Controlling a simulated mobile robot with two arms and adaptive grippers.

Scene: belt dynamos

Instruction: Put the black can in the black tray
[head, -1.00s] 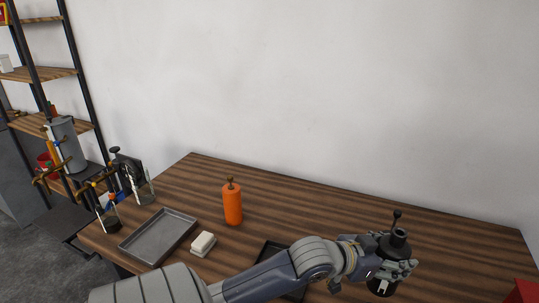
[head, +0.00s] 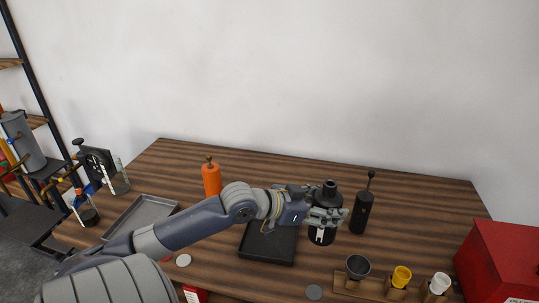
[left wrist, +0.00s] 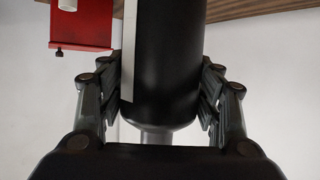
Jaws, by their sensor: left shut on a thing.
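The black can (head: 320,236), with a white mark on its side, is in my left gripper (head: 326,217). The gripper is shut around its middle, and the can stands about upright. It shows large between the fingers in the left wrist view (left wrist: 166,65). The black tray (head: 266,247) lies on the table just left of the can in the head view. My left forearm and wrist pass over its back part. The can appears raised, but its exact height is unclear. My right gripper is not in view.
A black bottle with a pump top (head: 362,212) stands close right of the can. An orange bottle (head: 211,179) and a grey tray (head: 139,217) are left. A wooden holder with cups (head: 392,291) and a red box (head: 497,262) are at front right. The back table is clear.

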